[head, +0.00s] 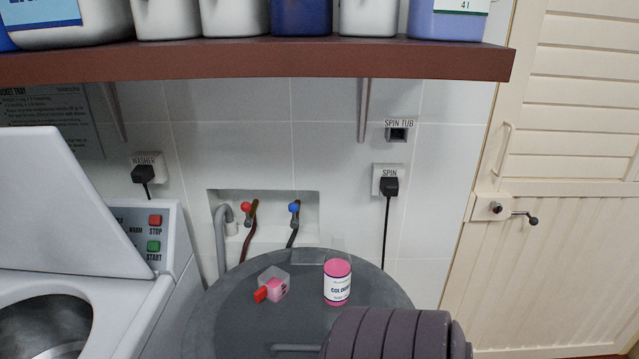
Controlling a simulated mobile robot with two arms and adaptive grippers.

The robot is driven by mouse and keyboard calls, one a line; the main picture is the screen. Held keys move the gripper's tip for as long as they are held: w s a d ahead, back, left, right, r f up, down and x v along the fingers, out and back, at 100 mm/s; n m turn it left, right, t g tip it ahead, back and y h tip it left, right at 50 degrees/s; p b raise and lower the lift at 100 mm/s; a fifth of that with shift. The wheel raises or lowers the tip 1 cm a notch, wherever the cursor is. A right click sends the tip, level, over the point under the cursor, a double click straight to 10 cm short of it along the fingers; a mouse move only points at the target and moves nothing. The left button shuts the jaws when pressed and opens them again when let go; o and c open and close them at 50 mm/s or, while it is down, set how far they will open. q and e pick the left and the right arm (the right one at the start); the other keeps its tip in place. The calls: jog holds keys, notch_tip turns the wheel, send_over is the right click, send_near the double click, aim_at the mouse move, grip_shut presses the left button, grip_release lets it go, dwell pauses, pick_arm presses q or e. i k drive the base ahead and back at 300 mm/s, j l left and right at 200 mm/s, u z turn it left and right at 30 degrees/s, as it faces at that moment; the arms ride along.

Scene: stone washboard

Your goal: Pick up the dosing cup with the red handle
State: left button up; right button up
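The dosing cup (277,282) is a small clear cup with pink showing in it and a red handle (261,295) pointing to the front left. It sits on the grey round top (235,300) in the lower middle of the head view, left of a pink-capped bottle (338,284) and apart from it. Neither of my grippers is in view. Nothing is seen touching the cup.
A dark ribbed rounded shape (400,335), which I cannot identify, covers the grey top's front right. A white washer (70,225) with its lid raised stands left. A brown shelf (260,60) with several containers hangs above. A wooden door (560,250) is right.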

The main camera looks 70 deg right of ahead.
aim_at(274, 284)
jog(key=z, duration=1.85)
jog(key=u, duration=0.5)
jog(key=k+u, duration=0.15)
jog(key=u, duration=0.35)
jog(key=k+u, duration=0.1)
jog(key=u, duration=0.4)
jog(key=z, duration=1.45)
